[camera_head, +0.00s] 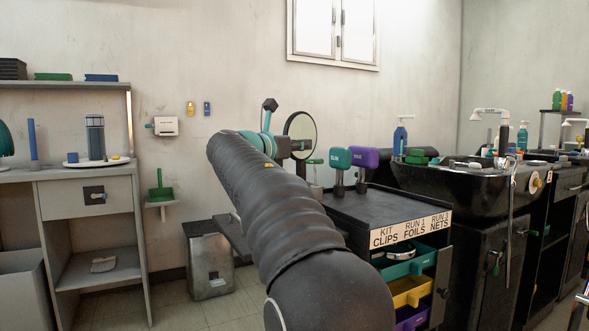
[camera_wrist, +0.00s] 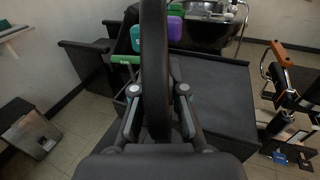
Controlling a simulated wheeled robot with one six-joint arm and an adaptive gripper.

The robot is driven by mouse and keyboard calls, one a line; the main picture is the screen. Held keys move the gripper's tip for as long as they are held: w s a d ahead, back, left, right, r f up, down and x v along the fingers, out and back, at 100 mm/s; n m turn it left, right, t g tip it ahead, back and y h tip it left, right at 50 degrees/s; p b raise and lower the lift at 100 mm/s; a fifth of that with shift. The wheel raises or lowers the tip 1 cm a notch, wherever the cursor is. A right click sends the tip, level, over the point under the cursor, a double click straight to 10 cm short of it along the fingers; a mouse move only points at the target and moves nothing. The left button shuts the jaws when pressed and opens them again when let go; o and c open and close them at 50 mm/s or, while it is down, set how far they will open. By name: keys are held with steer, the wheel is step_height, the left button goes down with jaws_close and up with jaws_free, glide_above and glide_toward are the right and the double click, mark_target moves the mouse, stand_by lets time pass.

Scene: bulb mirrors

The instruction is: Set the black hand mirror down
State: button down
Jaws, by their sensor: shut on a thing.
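The black hand mirror (camera_head: 301,128) is upright in the head view, its round glass facing partly toward the camera. In the wrist view the mirror (camera_wrist: 154,50) shows nearly edge-on as a tall dark strip between my fingers. My gripper (camera_wrist: 159,98) is shut on it. In the head view my gripper (camera_head: 292,147) is partly hidden behind my arm, and the mirror's lower part is hard to make out. The mirror is held near the left back end of the black cart top (camera_head: 390,212). In the wrist view the cart top (camera_wrist: 215,95) lies below and right of the mirror.
A teal block (camera_head: 340,158) and a purple block (camera_head: 364,157) stand on posts at the cart's back. Labelled open drawers (camera_head: 408,262) are in its front. A black wash basin (camera_head: 450,178) stands to the right. The cart top's front and middle are clear.

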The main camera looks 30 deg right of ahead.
mark_target(297, 164)
steer(key=shift+w+a+f+b, duration=0.15)
steer(key=shift+a+f+b, duration=0.1)
steer(key=shift+f, duration=0.55)
steer(key=shift+w+a+f+b, duration=0.1)
steer(key=shift+f+b, duration=0.2)
steer(key=shift+f, duration=0.45)
steer(key=shift+w+a+f+b, duration=0.15)
steer(key=shift+a+f+b, duration=0.1)
steer(key=shift+f, duration=0.7)
steer(key=c, duration=1.2)
jaws_free()
steer(key=shift+r, duration=0.2)
steer(key=v, duration=1.2)
steer(key=shift+f, duration=0.1)
